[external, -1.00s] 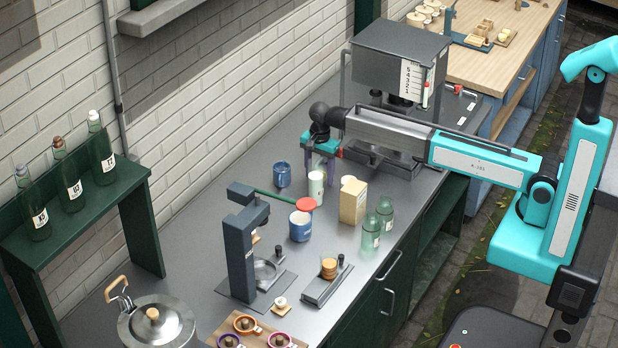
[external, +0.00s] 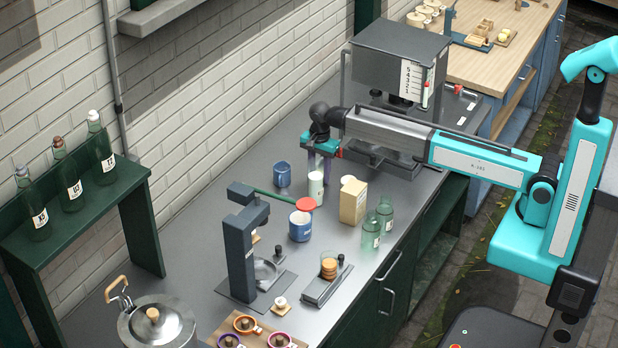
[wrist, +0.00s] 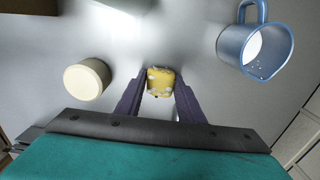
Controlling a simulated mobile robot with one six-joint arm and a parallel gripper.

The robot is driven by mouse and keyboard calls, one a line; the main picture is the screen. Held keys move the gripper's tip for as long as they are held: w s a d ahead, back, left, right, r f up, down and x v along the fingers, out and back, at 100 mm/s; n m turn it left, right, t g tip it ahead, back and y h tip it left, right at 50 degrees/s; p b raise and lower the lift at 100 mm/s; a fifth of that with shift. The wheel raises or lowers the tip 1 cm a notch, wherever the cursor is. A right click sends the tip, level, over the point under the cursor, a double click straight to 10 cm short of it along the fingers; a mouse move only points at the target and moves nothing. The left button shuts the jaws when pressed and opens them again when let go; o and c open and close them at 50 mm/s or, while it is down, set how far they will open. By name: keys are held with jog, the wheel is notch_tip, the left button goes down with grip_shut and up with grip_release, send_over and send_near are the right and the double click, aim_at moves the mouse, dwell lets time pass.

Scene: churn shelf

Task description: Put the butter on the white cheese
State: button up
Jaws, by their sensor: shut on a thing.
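My gripper (wrist: 159,97) is shut on a small yellow block with pale spots, which looks like the butter (wrist: 160,82). Its purple fingers lie on either side of the block. In the external view my gripper (external: 320,166) hangs over the counter, and the block cannot be made out there. A cream-white round (wrist: 87,78), likely the white cheese, stands apart to the left in the wrist view. In the external view its pale top (external: 347,180) shows just behind a tan carton, which hides part of it.
A blue mug (wrist: 255,45) stands right of my gripper in the wrist view. A tan carton (external: 353,203), a pale cup (external: 316,187), another blue mug (external: 300,226) and green glass bottles (external: 371,232) crowd the nearby counter. A grey machine (external: 400,60) stands behind the arm.

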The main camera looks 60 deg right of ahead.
jog(key=shift+r, duration=0.15)
jog(key=shift+r+b, duration=1.55)
jog(key=shift+r, duration=3.35)
jog(key=shift+s, duration=0.1)
jog(key=s+d+b, duration=0.2)
jog(key=s, duration=2.4)
jog(key=shift+s+d+f, duration=0.2)
jog(key=shift+s+d, duration=0.05)
jog(key=shift+s, duration=0.1)
jog(key=shift+w, duration=0.15)
jog(key=w+p, duration=0.1)
jog(key=w, duration=0.4)
jog(key=w+a+f+p, duration=0.1)
jog(key=w, duration=0.4)
jog(key=w+p, duration=0.1)
jog(key=w, duration=0.3)
jog(key=shift+w+a+f, duration=0.2)
jog(key=shift+w, duration=0.2)
